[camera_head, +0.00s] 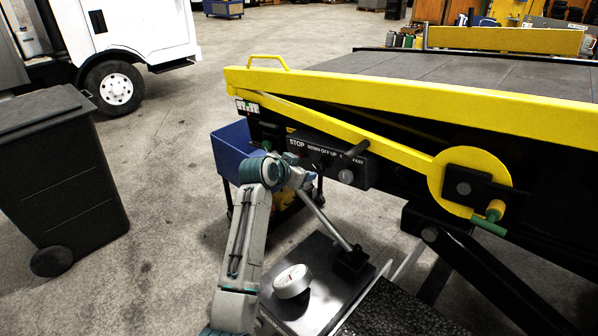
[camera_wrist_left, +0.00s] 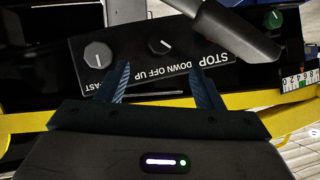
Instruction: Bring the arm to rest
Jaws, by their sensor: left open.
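My left gripper (camera_wrist_left: 162,78) is open in the wrist view, its two dark fingers apart with nothing seen between them. It faces the black control panel (camera_head: 325,157), which also shows upside down in the wrist view (camera_wrist_left: 140,52). The panel reads STOP, DOWN OFF UP and FAST and has round knobs. In the head view my left arm rises from the bottom, and its wrist is just in front of the panel's left end; the fingertips are hard to make out there. Whether the fingers touch the panel I cannot tell. My right gripper is out of view.
A metal lever (camera_head: 328,222) leans up from a plate beside my arm. A round white gauge (camera_head: 292,281) lies below. The yellow-railed belt loader (camera_head: 400,88) fills the right. A dark bin (camera_head: 62,170) stands left, with bare floor between.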

